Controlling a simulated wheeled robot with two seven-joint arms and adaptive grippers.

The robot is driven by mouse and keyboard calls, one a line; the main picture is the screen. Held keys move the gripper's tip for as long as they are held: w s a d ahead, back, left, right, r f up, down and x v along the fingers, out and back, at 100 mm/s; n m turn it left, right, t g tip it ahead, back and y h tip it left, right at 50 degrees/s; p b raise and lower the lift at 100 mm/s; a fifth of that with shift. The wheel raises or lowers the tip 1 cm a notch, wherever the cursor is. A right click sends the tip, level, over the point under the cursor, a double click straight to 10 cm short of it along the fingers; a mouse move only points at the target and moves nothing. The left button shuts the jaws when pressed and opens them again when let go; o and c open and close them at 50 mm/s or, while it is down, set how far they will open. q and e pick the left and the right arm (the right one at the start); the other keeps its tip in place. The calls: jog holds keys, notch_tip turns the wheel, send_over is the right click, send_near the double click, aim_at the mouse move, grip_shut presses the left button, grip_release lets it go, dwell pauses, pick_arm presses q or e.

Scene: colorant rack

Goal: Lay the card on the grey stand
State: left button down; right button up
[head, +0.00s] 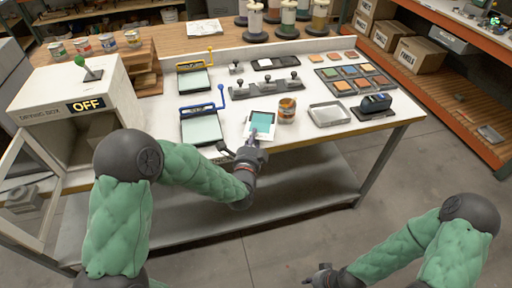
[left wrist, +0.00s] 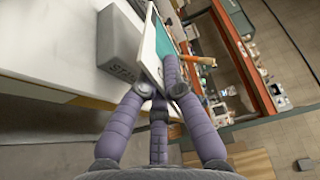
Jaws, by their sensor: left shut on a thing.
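The card (head: 262,119), white with a teal patch, is at the front edge of the bench in the head view. My left gripper (head: 250,146) is shut on its near end. In the left wrist view the card (left wrist: 151,42) stands out from between the fingers (left wrist: 158,85), tilted. The grey stand (left wrist: 119,50), a block with partly hidden dark lettering, is just left of the card there. I cannot tell whether they touch. In the head view I cannot make out the stand; the card and gripper may cover it. My right gripper (head: 322,277) is low, away from the bench; its fingers are unclear.
An open tin (head: 287,110) stands close right of the card. A metal tray (head: 328,114) and a dark device (head: 376,104) are further right. A blue-handled plate (head: 201,127) lies left. A white cabinet (head: 80,105) with an open door stands at far left.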

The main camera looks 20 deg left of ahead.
pick_arm(q)
jog(key=shift+w+d+f+b, duration=0.1)
jog(key=shift+w+f+b, duration=0.1)
jog(key=shift+w+f, duration=0.3)
jog(key=shift+w+d+f+b, duration=0.1)
jog(key=shift+w+f+b, duration=0.15)
jog(key=shift+f, duration=0.35)
jog(key=shift+f+b, duration=0.7)
jog(key=shift+f, duration=0.6)
jog(key=shift+f, duration=0.2)
jog(key=c, duration=1.4)
grip_release()
jog(key=shift+r, duration=0.1)
